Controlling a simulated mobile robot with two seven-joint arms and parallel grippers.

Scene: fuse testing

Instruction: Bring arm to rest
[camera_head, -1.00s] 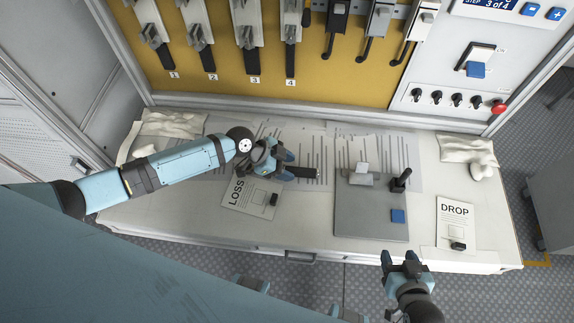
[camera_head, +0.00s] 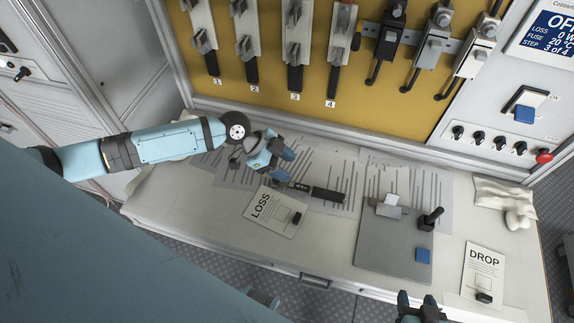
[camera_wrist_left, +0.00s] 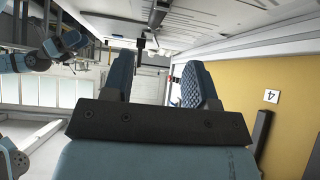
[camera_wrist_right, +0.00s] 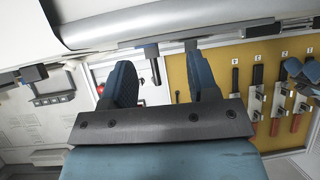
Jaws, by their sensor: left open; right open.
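My left gripper (camera_head: 283,158) is over the left half of the workbench in the head view, open and empty, just above a black-handled tool (camera_head: 315,191) that lies on the bench. Whether it touches the tool cannot be told. The left wrist view shows its two fingers (camera_wrist_left: 160,88) apart with nothing between them. My right gripper (camera_head: 418,303) is at the bottom edge of the head view, in front of the bench, only its fingertips showing. The right wrist view shows its fingers (camera_wrist_right: 163,85) apart and empty.
The workbench (camera_head: 225,235) carries a LOSS card (camera_head: 270,211), a grey plate fixture (camera_head: 385,255) with a blue button, a DROP card (camera_head: 482,270) and white gloves (camera_head: 507,200). A yellow panel (camera_head: 290,90) with numbered fuse switches stands behind. A control panel (camera_head: 525,95) is at right.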

